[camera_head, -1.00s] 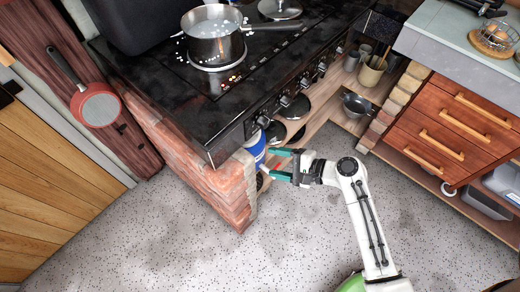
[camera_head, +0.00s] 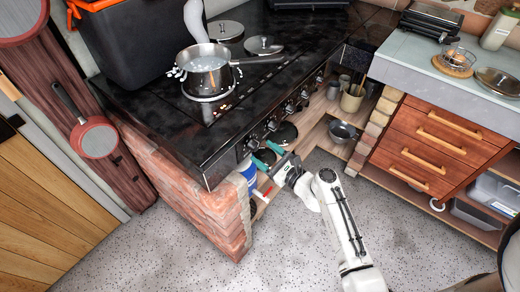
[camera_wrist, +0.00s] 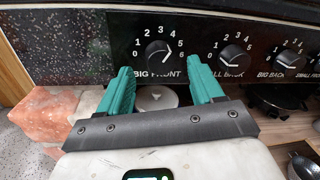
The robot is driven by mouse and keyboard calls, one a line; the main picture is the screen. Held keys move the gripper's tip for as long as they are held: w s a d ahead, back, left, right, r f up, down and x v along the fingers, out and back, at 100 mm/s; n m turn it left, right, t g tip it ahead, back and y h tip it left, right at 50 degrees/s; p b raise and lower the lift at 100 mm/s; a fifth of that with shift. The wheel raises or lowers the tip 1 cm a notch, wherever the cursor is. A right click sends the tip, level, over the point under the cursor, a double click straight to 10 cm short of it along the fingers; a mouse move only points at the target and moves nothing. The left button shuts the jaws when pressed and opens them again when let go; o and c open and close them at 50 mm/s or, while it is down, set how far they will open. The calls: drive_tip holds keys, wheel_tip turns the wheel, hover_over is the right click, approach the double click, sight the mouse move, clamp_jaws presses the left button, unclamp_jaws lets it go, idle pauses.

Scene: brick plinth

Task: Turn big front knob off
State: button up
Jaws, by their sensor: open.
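The big front knob (camera_wrist: 158,54) is black and sits on the dark control panel, above the label "BIG FRONT", with a dial from 0 to 6. Its pointer seems turned to the upper right, away from 0. In the head view it is the nearest knob (camera_head: 252,143) on the stove front. My gripper (camera_wrist: 160,68) is open, with teal fingertips to the left and right of the knob, slightly below its centre. Nothing is between the fingers, and I cannot tell whether they touch the panel. In the head view my gripper (camera_head: 267,156) is at the stove front.
A steaming pot (camera_head: 207,78) stands on the black cooktop (camera_head: 150,110). The small back knob (camera_wrist: 235,57) and big back knob (camera_wrist: 291,59) are to the right. A brick plinth (camera_head: 210,205) and a blue-and-white container (camera_head: 247,172) are close below. The floor in front is clear.

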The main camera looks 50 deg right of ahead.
sight(254, 146)
drive_tip(key=shift+w+d, duration=0.1)
drive_tip(key=shift+w, duration=1.15)
drive_tip(key=shift+c, duration=0.3)
drive_tip(key=c, duration=1)
drive_tip(key=shift+f, duration=0.1)
